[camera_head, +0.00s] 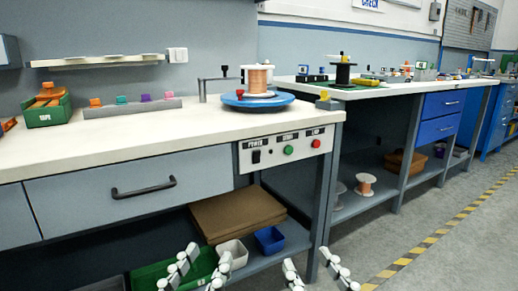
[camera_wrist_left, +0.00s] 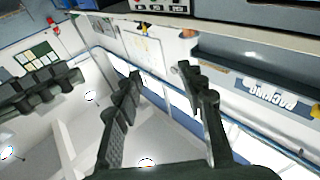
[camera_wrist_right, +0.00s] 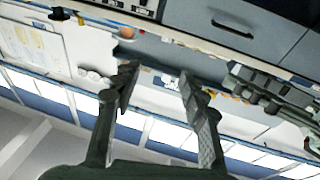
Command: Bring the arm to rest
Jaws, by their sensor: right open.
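My left gripper (camera_head: 202,266) is at the bottom edge of the head view, in front of the bench and below its top. Its two fingers stand apart with nothing between them, as the left wrist view (camera_wrist_left: 158,80) shows. My right gripper (camera_head: 314,270) is to its right, also low in front of the bench. It is open and empty, with a clear gap between its fingers in the right wrist view (camera_wrist_right: 157,78). Neither gripper touches anything.
The white bench (camera_head: 140,140) carries a copper spool (camera_head: 258,78) on a blue turntable (camera_head: 240,101), with a thin dark bracket (camera_head: 212,79) beside it. A control panel (camera_head: 285,148) is on its front. Below is a shelf with cardboard (camera_head: 235,213) and bins. A second bench stands behind right; the floor at right is clear.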

